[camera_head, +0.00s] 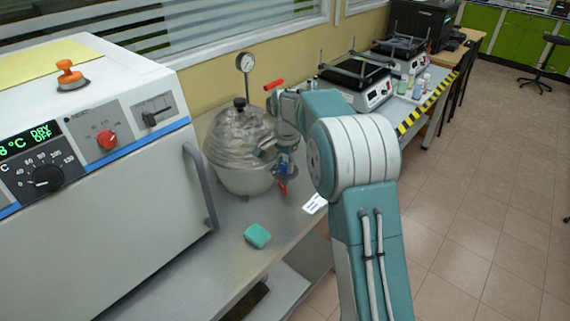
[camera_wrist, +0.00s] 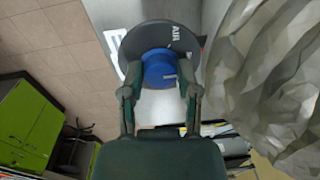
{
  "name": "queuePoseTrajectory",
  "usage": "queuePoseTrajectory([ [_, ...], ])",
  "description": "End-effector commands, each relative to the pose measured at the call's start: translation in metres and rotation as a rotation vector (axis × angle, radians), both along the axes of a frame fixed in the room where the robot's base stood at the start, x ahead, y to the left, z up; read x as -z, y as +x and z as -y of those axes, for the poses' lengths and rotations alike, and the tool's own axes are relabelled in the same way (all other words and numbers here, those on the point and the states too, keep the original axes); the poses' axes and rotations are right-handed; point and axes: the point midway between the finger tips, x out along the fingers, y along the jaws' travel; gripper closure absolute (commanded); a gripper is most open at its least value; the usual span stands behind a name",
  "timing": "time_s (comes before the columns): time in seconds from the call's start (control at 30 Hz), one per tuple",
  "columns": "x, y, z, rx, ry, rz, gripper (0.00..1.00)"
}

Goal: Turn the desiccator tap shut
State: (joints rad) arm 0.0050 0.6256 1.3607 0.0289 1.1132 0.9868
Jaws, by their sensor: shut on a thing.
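The desiccator (camera_head: 228,178) is a round pale vessel with a clear, crumpled-looking dome and a dark knob on top. It stands on the grey bench right of the white oven, and its dome fills the right of the wrist view (camera_wrist: 275,85). A blue tap (camera_wrist: 159,66) sits in front of a dark round plate (camera_wrist: 136,40) marked "AIR". My gripper (camera_wrist: 160,90) is shut on the blue tap, one finger on each side. In the head view my arm partly hides the tap, and blue and red parts show below the gripper.
A pressure gauge (camera_head: 245,63) and a red lever (camera_head: 274,85) stand behind the desiccator. The white oven (camera_head: 95,215) with its handle is at left. A green block (camera_head: 257,236) lies near the bench's front edge. Hotplates (camera_head: 357,84) stand farther back.

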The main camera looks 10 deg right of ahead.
Motion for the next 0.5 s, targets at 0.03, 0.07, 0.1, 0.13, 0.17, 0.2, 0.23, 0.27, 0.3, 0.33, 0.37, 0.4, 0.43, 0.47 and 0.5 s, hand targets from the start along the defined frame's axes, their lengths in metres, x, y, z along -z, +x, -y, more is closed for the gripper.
queuePoseTrajectory([
  [0.03, 0.0050, -0.0018, -0.0017, 0.002, 0.002, -0.011, 1.00],
  [0.07, 0.0050, -0.0019, -0.0018, 0.003, 0.002, -0.011, 1.00],
  [0.1, 0.0050, -0.0019, -0.0018, 0.005, 0.002, -0.011, 1.00],
  [0.13, 0.0050, -0.0019, -0.0018, 0.005, 0.002, -0.011, 1.00],
  [0.17, 0.0051, -0.0019, -0.0018, 0.005, 0.003, -0.011, 1.00],
  [0.2, 0.0051, -0.0019, -0.0018, 0.005, 0.003, -0.011, 1.00],
  [0.23, 0.0051, -0.0019, -0.0018, 0.005, 0.003, -0.011, 1.00],
  [0.27, 0.0051, -0.0019, -0.0018, 0.005, 0.003, -0.011, 1.00],
  [0.3, 0.0052, -0.0019, -0.0018, 0.005, 0.003, -0.011, 1.00],
  [0.33, 0.0052, -0.0019, -0.0018, 0.005, 0.003, -0.011, 1.00],
  [0.37, 0.0052, -0.0019, -0.0018, 0.005, 0.002, -0.012, 1.00],
  [0.4, 0.0052, -0.0019, -0.0018, 0.005, 0.002, -0.012, 1.00],
  [0.43, 0.0052, -0.0020, -0.0018, 0.005, 0.002, -0.012, 0.48],
  [0.47, 0.0052, -0.0020, -0.0018, 0.004, 0.002, -0.012, 0.35],
  [0.5, 0.0048, -0.0018, -0.0017, 0.004, 0.002, -0.011, 0.23],
])
